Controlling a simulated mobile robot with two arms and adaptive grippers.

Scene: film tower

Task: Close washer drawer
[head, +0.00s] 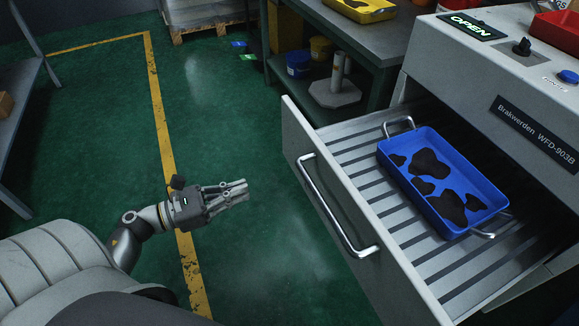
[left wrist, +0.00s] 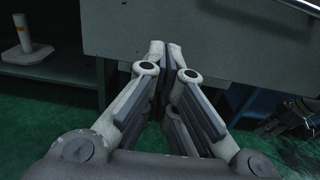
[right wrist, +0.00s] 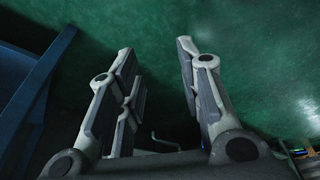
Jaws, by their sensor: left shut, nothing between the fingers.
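The washer (head: 500,85) stands at the right in the head view, with a lit "OPEN" sign. Its grey drawer (head: 345,235) is pulled out. A metal bar handle (head: 330,208) runs along the drawer's front. A blue tray (head: 490,180) with dark stains and metal handles lies on the drawer's slats. My left gripper (head: 240,190) is shut and empty, left of the drawer front and apart from it. In the left wrist view my left gripper (left wrist: 168,55) points at a grey panel, with part of a bar at the upper right. My right gripper (right wrist: 155,55) is open and empty above green floor.
A workbench (head: 385,45) behind the drawer holds a yellow tray (head: 362,8), with tins and a post on its lower shelf. A metal shelf (head: 25,100) stands at the far left. Green floor with a yellow line (head: 160,120) is clear between.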

